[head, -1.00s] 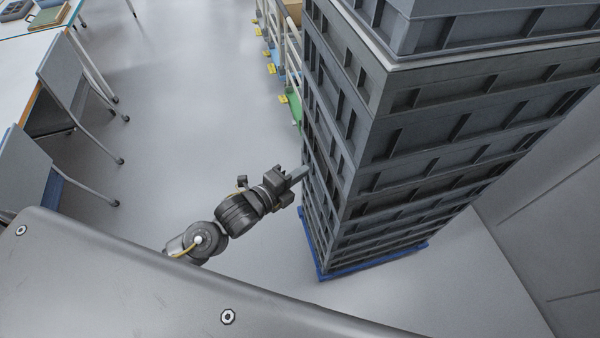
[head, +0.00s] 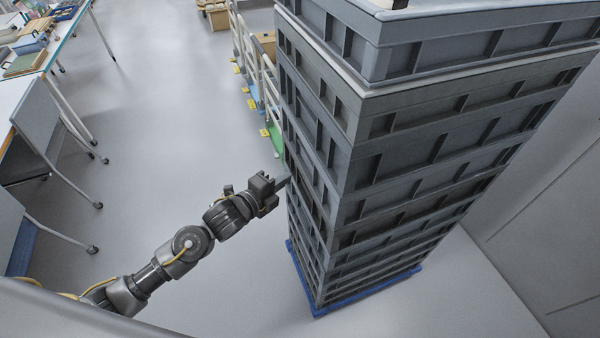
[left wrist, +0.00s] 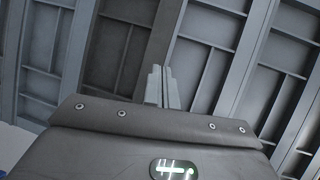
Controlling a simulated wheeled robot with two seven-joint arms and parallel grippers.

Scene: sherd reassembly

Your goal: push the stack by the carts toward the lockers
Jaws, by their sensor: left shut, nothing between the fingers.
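A tall stack of grey ribbed crates (head: 345,190) stands upright on a blue wheeled base (head: 372,292), right of centre in the head view. My left gripper (head: 282,181) is shut and empty, with its fingertips at the stack's left side, about mid-height. I cannot tell whether they touch it. In the left wrist view the closed fingers (left wrist: 163,88) point at the crate walls (left wrist: 205,75), which fill the background. My right gripper is not in view. I cannot make out any lockers for certain.
Carts with pale rails (head: 255,75) and yellow feet stand behind the stack's left side. Chairs (head: 38,115) and a white table (head: 40,60) are at the left. The floor (head: 150,130) between them is clear. A grey panelled surface (head: 540,220) rises at the right.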

